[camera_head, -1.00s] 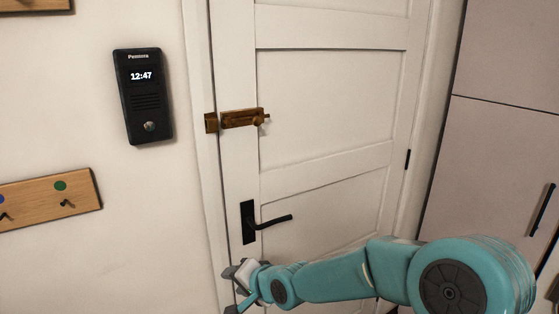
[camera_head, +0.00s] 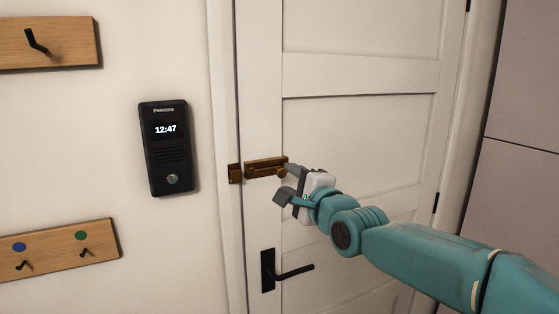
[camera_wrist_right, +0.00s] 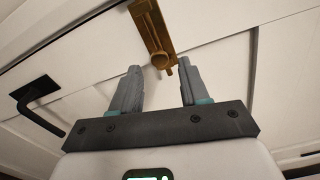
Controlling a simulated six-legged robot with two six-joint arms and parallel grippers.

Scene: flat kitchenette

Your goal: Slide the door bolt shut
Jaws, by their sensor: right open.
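The brass door bolt (camera_head: 262,167) is mounted on the white door (camera_head: 350,135), above the handle. Its small knob (camera_head: 282,172) is at the right end of its body. The brass keeper (camera_head: 235,173) is on the frame to the left, a narrow gap from the bolt body. My right gripper (camera_head: 287,183) is open at the bolt's right end. In the right wrist view, the bolt's knob (camera_wrist_right: 158,61) is between and just beyond the open fingertips (camera_wrist_right: 160,69), with no clear contact. My left gripper is not in view.
A black door handle (camera_head: 290,272) is below the bolt. A black intercom (camera_head: 166,148) and wooden hook racks (camera_head: 55,257) are on the wall to the left. A tall grey cabinet (camera_head: 520,150) stands at the right. The space in front of the door is otherwise clear.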

